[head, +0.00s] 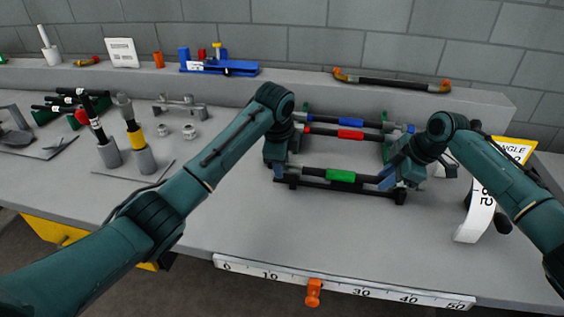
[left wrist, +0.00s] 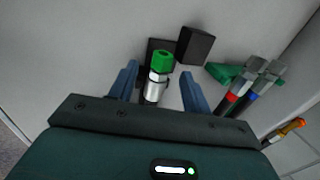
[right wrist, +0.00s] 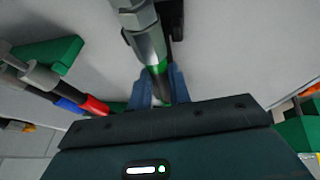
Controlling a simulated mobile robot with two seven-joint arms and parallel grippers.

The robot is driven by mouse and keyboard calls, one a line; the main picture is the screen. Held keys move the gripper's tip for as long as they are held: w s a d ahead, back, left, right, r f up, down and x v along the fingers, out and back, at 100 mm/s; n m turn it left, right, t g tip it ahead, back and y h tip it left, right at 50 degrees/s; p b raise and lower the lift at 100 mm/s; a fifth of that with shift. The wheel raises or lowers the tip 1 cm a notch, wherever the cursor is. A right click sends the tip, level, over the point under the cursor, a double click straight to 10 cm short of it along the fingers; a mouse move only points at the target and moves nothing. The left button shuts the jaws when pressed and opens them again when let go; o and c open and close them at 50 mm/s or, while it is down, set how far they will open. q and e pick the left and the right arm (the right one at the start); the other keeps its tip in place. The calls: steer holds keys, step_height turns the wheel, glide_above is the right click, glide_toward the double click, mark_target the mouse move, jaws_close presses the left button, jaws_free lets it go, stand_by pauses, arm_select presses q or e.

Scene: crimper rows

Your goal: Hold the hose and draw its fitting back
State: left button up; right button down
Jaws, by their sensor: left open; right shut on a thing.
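The hose with the green band (head: 340,176) lies in the front row of the rack. My right gripper (right wrist: 160,92) is shut on this hose at its right end; a grey metal fitting (right wrist: 140,30) shows just beyond the fingers in the right wrist view. My left gripper (left wrist: 160,90) is open at the left end of the hose, its fingers on either side of a silver fitting (left wrist: 155,86) with a green hexagonal end (left wrist: 162,61). Gaps show between the fingers and the fitting. In the head view, my grippers partly hide both hose ends.
The red-banded hose (head: 335,132) and blue-banded hose (head: 350,122) lie behind in the rack, close to both grippers. A ruler (head: 340,287) runs along the front edge. The bench in front of the rack is clear.

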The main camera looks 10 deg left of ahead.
arm_select(q)
steer(key=shift+x, duration=0.95)
steer(key=shift+c, duration=0.3)
steer(key=c, duration=1)
steer(key=shift+o, duration=0.2)
steer(key=shift+a, duration=0.45)
arm_select(e)
steer(key=shift+d+f, duration=0.1)
arm_select(q)
steer(key=shift+a, duration=0.9)
steer(key=o, duration=1)
